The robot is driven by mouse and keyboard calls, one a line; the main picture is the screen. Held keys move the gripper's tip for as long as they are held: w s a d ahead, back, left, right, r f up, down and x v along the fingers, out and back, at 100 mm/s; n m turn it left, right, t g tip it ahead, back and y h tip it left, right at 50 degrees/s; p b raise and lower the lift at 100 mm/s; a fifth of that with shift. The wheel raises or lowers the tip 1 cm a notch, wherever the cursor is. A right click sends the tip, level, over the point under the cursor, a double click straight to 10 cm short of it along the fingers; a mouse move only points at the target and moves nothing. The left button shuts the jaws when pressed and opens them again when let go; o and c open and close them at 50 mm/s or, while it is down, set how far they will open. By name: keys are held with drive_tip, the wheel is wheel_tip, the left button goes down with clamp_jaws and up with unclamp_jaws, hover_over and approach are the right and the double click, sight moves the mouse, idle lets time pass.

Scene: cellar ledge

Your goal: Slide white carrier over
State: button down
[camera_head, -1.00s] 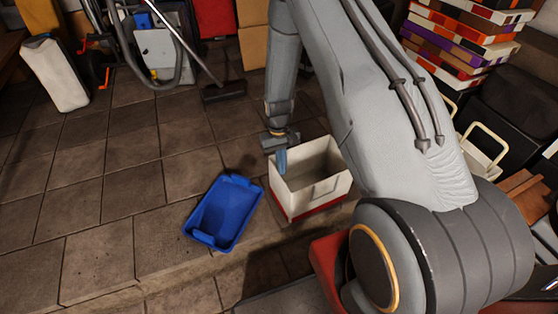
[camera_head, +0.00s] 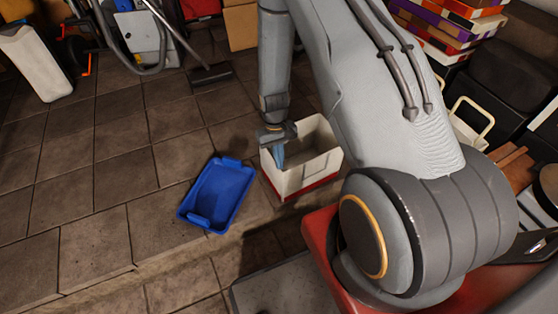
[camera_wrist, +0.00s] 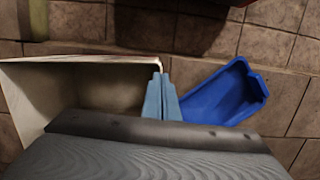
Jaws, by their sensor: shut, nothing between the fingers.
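The white carrier (camera_head: 309,178) is an open, upright box with a red lower band, on the tiled ledge in the middle of the head view. In the wrist view the carrier (camera_wrist: 70,66) fills the left side, its inside partly hidden by my gripper body. My gripper (camera_head: 279,158) points down at the carrier's left end, its light-blue fingers shut and empty. In the wrist view the fingers (camera_wrist: 162,98) overlap the carrier's right-hand wall. I cannot tell whether they touch it or which side of it the tips are on.
A blue tray (camera_head: 217,195) lies close to the carrier's left, leaving a narrow gap. The ledge edge runs just in front of both. A vacuum cleaner (camera_head: 140,40) with its floor head (camera_head: 211,75) stands behind. Stacked boxes (camera_head: 450,25) stand at back right. Tiles left of the tray are clear.

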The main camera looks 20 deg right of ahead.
drive_tip(key=w+b, duration=0.5)
drive_tip(key=w, duration=0.8)
drive_tip(key=shift+w+f, duration=0.3)
drive_tip(key=shift+f, duration=0.05)
drive_tip(key=shift+a, duration=0.1)
